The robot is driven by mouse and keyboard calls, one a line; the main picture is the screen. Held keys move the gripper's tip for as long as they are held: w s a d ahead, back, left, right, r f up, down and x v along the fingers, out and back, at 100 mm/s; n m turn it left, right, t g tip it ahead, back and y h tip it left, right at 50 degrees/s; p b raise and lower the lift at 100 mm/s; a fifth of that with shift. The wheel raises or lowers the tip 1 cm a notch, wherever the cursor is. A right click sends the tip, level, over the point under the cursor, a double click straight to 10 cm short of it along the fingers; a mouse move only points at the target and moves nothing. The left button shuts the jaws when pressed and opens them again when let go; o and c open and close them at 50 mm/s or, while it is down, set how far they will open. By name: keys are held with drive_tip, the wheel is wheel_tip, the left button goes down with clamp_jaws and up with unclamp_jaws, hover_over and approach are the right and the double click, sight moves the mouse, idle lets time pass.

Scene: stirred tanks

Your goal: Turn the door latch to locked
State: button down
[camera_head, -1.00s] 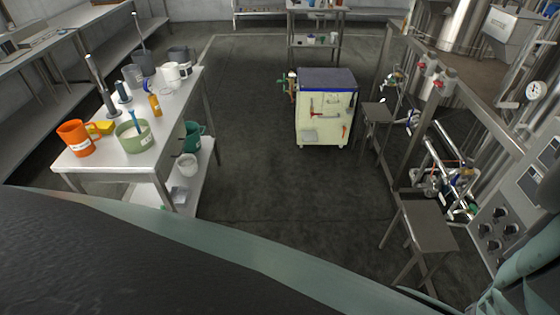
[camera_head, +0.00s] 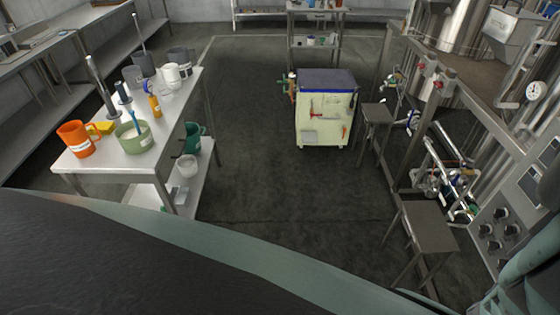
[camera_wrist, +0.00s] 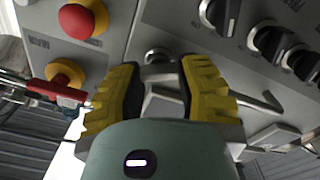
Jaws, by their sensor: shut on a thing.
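In the wrist view my gripper (camera_wrist: 160,82) has its two yellow-padded fingers either side of a grey metal piece, which looks like the door latch (camera_wrist: 160,72). The fingers are shut on it. Its lower part is hidden by the gripper body, so I cannot tell its turned position. A round metal knob or boss (camera_wrist: 156,55) shows just beyond the fingertips. A bent grey bar (camera_wrist: 262,104) shows to the right of the right finger. My gripper is outside the head view.
The wrist view shows a grey panel with red push buttons (camera_wrist: 82,20) on yellow collars at left and dark rotary knobs (camera_wrist: 270,40) at right. In the head view, a control panel (camera_head: 497,228) and a stool (camera_head: 428,227) are at right.

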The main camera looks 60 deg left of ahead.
drive_tip(key=shift+w+r+n, duration=0.1)
drive_tip(key=shift+w+n, duration=0.05)
drive_tip(key=shift+n, duration=0.45)
drive_tip(key=shift+a+n+b, duration=0.2)
drive_tip(key=shift+n+b, duration=2.25)
drive_tip(key=shift+n, duration=2.75)
drive_tip(key=shift+f, duration=0.25)
drive_tip(key=c, duration=0.8)
unclamp_jaws()
drive_tip(key=shift+w, duration=0.1)
drive_tip(key=shift+d, duration=0.1)
